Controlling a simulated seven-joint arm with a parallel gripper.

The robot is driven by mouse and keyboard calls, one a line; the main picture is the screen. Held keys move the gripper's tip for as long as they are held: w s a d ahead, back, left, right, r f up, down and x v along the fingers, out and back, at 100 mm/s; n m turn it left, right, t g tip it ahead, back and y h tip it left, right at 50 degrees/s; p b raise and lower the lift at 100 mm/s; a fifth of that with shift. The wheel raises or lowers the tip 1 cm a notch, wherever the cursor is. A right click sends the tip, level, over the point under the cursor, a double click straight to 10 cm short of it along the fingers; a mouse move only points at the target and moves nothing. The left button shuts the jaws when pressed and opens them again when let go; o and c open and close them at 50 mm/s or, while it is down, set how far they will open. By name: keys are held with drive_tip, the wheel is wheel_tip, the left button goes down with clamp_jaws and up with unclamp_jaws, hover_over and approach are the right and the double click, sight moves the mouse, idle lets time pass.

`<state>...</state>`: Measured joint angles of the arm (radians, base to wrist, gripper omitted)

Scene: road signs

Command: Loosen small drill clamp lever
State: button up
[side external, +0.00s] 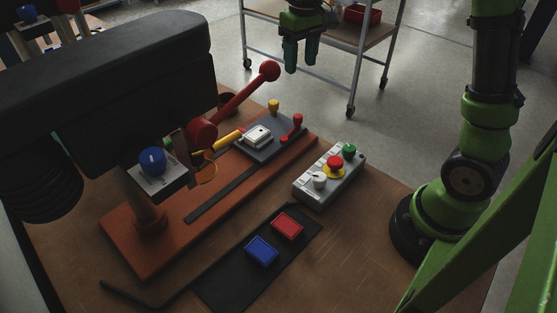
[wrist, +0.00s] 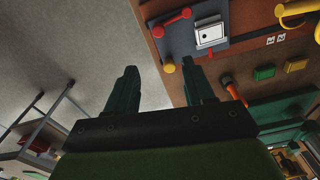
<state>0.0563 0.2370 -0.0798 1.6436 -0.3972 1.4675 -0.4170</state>
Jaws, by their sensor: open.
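The clamp on the drill's base is a grey plate (side external: 254,147) holding a white part (side external: 257,136). A short red lever (side external: 292,128) with rounded ends sits on its right side; this lever also shows at the top of the wrist view (wrist: 172,22). My gripper (side external: 301,59) is open and empty, with dark green fingers. It hangs beyond the clamp, apart from it. Its fingers show in the wrist view (wrist: 159,66).
The drill's large black head (side external: 110,65) and long red ball-ended handle (side external: 245,92) rise left of the clamp. A control box (side external: 329,182) with several buttons is at right. Red (side external: 287,225) and blue (side external: 262,250) blocks lie in front. A trolley (side external: 352,33) stands behind.

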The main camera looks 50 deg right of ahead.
sight(298, 116)
drive_tip(key=shift+n, duration=0.4)
wheel_tip(298, 116, down, 16)
drive_tip(key=shift+r, duration=0.2)
drive_tip(key=shift+c, duration=0.2)
clamp_jaws()
